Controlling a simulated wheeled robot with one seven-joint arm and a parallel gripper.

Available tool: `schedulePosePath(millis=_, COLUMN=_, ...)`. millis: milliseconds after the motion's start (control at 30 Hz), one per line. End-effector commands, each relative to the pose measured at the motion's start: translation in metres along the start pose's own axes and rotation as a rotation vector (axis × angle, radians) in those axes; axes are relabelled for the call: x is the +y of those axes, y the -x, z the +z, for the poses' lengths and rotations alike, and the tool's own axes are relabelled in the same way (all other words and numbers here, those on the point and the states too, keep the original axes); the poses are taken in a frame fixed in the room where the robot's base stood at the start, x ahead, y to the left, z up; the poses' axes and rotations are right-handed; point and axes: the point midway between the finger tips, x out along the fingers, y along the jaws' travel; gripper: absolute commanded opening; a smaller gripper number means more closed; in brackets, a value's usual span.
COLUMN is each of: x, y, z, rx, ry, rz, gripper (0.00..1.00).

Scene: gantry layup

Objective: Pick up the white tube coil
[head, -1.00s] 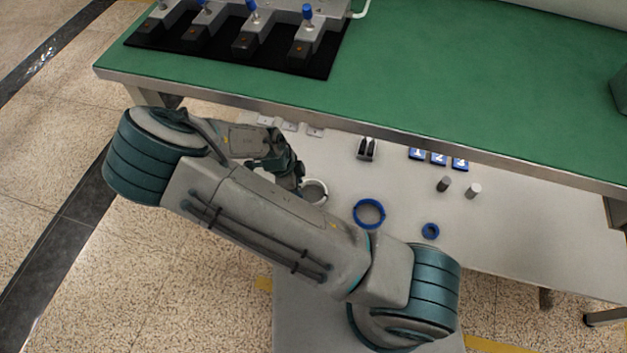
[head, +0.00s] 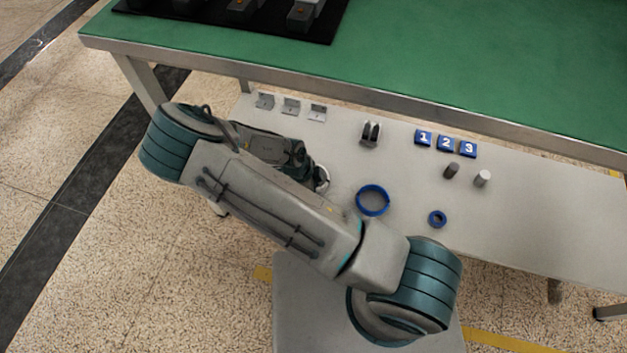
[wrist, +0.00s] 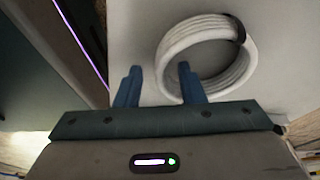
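The white tube coil (wrist: 247,71) lies on the light lower shelf, with a dark band on its upper right side in the wrist view. In the head view only a sliver of the coil (head: 322,178) shows past my arm. My gripper (wrist: 158,80) is open in the wrist view, its two blue fingers apart. The right finger overlaps the coil's left side in the picture, and the left finger is outside the ring. I cannot tell whether the finger touches the coil.
The shelf (head: 330,150) also holds a blue ring (head: 359,200), a small blue ring (head: 431,219), two short cylinders (head: 451,170), numbered blue blocks (head: 446,144), a dark pronged piece (head: 370,133) and grey brackets (head: 290,106). The green tabletop (head: 450,60) overhangs behind.

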Motion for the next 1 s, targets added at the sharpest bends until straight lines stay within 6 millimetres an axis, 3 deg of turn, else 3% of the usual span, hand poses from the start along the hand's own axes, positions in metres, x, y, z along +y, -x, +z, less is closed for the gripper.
schedulePosePath(millis=267, x=0.000, y=-0.003, z=0.000, rx=-0.001, ry=0.001, rz=-0.001, gripper=0.36)
schedulePosePath(millis=400, x=0.000, y=-0.002, z=0.000, rx=-0.001, ry=0.001, rz=-0.001, gripper=0.00)
schedulePosePath(millis=767, x=0.000, y=0.001, z=-0.001, rx=-0.001, ry=-0.001, rz=-0.001, gripper=0.00)
schedulePosePath(millis=1000, x=-0.001, y=0.042, z=-0.013, rx=-0.003, ry=0.000, rz=-0.002, gripper=0.00)
